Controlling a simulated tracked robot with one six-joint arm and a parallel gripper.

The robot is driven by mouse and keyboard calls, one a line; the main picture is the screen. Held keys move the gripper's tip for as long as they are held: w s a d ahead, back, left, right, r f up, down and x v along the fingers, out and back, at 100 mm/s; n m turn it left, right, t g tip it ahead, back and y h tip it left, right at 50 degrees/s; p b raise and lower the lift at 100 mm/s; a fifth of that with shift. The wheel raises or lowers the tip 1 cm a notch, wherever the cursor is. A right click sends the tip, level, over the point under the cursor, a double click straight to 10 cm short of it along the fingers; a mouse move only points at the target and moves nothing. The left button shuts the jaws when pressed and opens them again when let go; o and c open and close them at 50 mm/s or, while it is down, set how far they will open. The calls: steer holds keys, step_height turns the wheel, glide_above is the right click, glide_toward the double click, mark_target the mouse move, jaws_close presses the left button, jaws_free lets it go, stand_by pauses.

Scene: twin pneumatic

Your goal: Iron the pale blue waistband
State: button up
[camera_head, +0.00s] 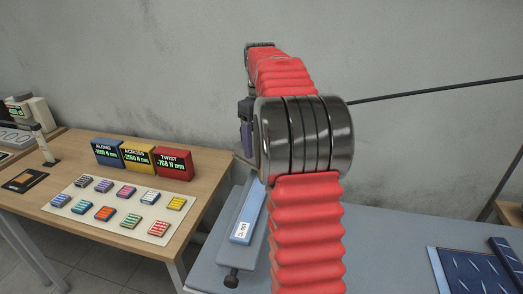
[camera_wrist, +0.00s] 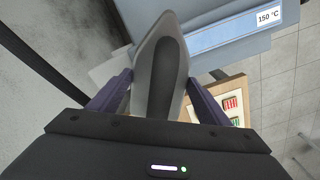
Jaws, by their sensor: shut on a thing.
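The pale blue waistband (camera_head: 252,207) is a long narrow strip on the grey-blue table, partly hidden behind my arm. In the wrist view the pale blue strip (camera_wrist: 222,38) carries a white label reading 150 °C and lies right of the iron. My gripper (camera_wrist: 158,80) has its purple fingers on both sides of a grey iron (camera_wrist: 152,48) with a pointed tip and dark handle. The fingers are shut on the iron. In the head view a purple finger (camera_head: 246,136) shows beside my arm, above the table's left part; the iron is mostly hidden there.
A wooden table (camera_head: 65,165) at left holds a white mat (camera_head: 75,208) with several coloured blocks and a blue display (camera_head: 107,153), yellow display (camera_head: 138,157) and red display (camera_head: 174,163). Dark blue cloth (camera_head: 470,275) lies at right on the grey-blue table (camera_head: 385,235). A black rod (camera_head: 435,90) crosses at right.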

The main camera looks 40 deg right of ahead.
steer(key=shift+r, duration=1.7)
